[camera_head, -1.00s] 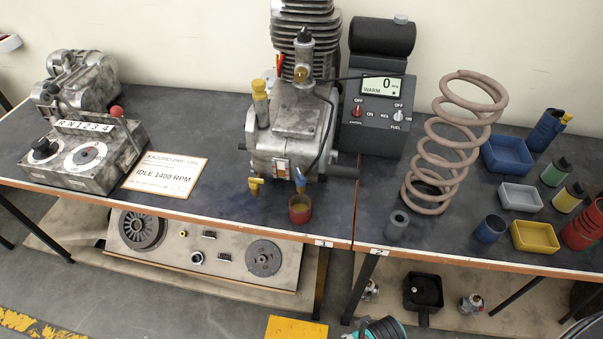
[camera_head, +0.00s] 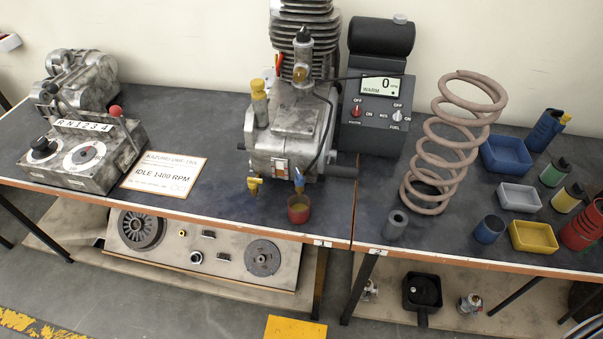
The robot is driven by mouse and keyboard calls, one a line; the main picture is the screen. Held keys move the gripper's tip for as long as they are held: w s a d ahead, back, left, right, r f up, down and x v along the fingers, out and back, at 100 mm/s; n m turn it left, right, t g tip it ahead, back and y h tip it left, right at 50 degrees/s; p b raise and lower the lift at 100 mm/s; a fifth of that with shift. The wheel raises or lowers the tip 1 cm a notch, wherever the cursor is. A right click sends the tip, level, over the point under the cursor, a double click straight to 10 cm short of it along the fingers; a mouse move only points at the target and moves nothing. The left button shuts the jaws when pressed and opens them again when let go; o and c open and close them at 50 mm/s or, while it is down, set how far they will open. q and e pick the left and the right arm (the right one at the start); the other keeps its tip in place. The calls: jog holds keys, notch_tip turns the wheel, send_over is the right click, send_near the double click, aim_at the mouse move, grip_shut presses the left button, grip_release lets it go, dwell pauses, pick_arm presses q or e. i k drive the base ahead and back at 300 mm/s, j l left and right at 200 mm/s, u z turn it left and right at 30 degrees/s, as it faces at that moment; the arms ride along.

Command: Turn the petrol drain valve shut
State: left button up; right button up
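The engine (camera_head: 285,150) stands on the dark bench top near the middle, against the wall. Two small valves stick out low on its front. One has a yellow handle (camera_head: 254,182) and is at the left. The other has a blue handle (camera_head: 299,178), which looks roughly upright, and sits above a red cup (camera_head: 298,209) with yellowish contents. I cannot tell from labels which valve is the petrol drain, and the valves are too small to tell open from shut. Neither of my grippers is in view.
A grey console (camera_head: 378,110) reading 0 and WARM stands right of the engine. A coil spring (camera_head: 440,150), a grey cylinder (camera_head: 395,225) and several trays and cans fill the right side. A gear box unit (camera_head: 85,150) and an idle sign (camera_head: 165,174) are at left.

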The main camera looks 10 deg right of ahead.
aim_at(300, 180)
jog(key=k+l, duration=0.1)
jog(key=l, duration=0.4)
jog(key=k+l, duration=0.1)
jog(key=l, duration=0.35)
jog(key=i+l, duration=0.2)
jog(key=i+l+z, duration=0.1)
jog(key=l, duration=0.3)
jog(key=i, duration=0.1)
